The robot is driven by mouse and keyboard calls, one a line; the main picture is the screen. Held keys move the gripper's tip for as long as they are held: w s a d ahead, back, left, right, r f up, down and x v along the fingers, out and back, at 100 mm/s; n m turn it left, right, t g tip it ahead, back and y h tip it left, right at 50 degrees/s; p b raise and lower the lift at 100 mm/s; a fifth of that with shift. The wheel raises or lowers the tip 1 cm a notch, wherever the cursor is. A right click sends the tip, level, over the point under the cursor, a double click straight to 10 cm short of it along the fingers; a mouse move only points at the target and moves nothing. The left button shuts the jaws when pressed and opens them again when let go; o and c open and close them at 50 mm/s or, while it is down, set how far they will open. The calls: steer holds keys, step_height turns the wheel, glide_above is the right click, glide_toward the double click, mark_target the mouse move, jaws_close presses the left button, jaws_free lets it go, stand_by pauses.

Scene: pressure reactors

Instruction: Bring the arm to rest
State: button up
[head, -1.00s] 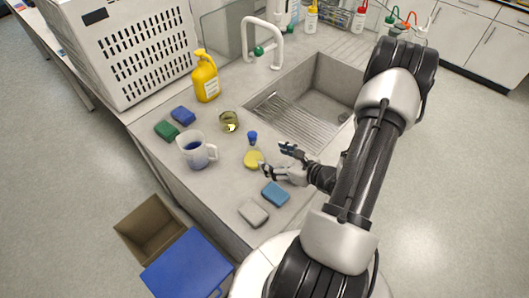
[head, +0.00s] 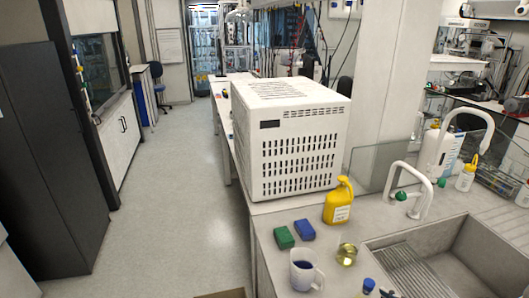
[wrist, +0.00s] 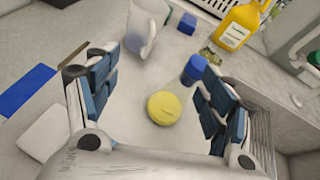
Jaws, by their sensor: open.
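My gripper (wrist: 158,70) is open and empty in the wrist view, with one blue-padded finger at each side. A clear flask with a blue cap (wrist: 193,70) and a yellow bottom (wrist: 163,108) appears between the fingers; no contact shows. In the head view only a tip of my gripper shows at the bottom edge, beside the flask's blue cap (head: 368,285). The rest of my arm is out of that view.
A mug-like beaker with blue liquid (head: 305,272), green sponge (head: 284,237), blue sponge (head: 304,230), small glass vessel (head: 346,254) and yellow bottle (head: 339,201) stand on the counter. A sink (head: 470,240) lies right, a white box (head: 297,150) behind. The aisle floor (head: 185,190) is clear.

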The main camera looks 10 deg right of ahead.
steer(key=s+a+r+n+g+y, duration=0.2)
steer(key=a+r+n+g, duration=0.2)
steer(key=a+r+n, duration=0.5)
steer(key=s+a+r+n+g+y, duration=0.25)
steer(key=a+r+n+g, duration=0.2)
steer(key=a+n, duration=0.4)
steer(key=s+a+r+n+h+b, duration=0.2)
steer(key=s+r+n+h, duration=0.4)
steer(key=s+n+h, duration=0.3)
steer(key=shift+s+r+n+b, duration=0.35)
steer(key=shift+s+n, duration=0.1)
steer(key=shift+n, duration=1.5)
